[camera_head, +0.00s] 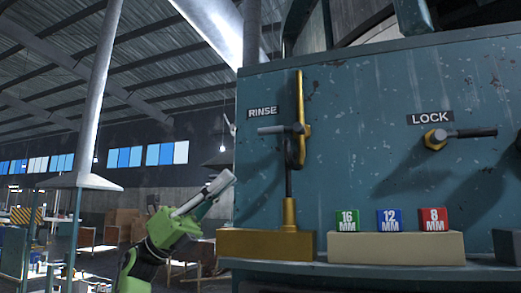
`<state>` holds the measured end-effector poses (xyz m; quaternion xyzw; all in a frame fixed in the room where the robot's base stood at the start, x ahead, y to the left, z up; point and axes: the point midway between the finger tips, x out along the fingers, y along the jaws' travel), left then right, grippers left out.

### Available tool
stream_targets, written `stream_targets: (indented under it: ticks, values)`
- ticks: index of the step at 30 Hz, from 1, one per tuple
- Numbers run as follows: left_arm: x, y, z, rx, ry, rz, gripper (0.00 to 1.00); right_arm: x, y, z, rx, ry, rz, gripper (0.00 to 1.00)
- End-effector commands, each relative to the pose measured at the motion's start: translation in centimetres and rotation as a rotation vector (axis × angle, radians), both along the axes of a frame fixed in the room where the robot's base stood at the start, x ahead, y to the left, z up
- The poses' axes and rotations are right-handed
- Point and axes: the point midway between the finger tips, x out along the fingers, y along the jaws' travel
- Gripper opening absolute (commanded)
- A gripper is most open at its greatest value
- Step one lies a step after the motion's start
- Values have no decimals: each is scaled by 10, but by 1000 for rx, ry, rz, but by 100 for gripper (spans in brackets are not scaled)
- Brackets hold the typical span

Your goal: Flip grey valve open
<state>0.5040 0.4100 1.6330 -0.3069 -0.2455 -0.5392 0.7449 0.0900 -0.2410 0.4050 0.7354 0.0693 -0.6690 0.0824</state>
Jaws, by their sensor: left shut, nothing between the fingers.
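A grey bar handle (272,129) sticks out to the left below the RINSE label on the teal machine panel. It joins a tall upright yellow lever (300,112). A second handle, a dark grey bar (472,133) on a brass hub (435,139), points right below the LOCK label. Which one is the grey valve cannot be told for certain. My left gripper (222,184) is shut and empty, at the panel's left edge, lower than the RINSE handle and apart from it in the picture. My right gripper is not in view.
A brass block (262,244) stands on the ledge below the RINSE lever. Right of it, a beige block (394,248) bears green (347,220), blue (390,220) and red (433,219) size cubes. Workshop benches are far back at left.

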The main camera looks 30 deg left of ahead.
Motion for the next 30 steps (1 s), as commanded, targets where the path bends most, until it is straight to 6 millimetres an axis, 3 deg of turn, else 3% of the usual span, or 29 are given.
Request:
stream_targets:
  ticks: [5, 18, 30]
  values:
    - [3, -8, 9, 0, 1, -4, 0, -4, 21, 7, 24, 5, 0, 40]
    - [25, -56, 63, -2, 1, -4, 0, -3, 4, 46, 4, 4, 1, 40]
    - [31, -66, 69, 0, 2, -2, 0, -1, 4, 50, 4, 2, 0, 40]
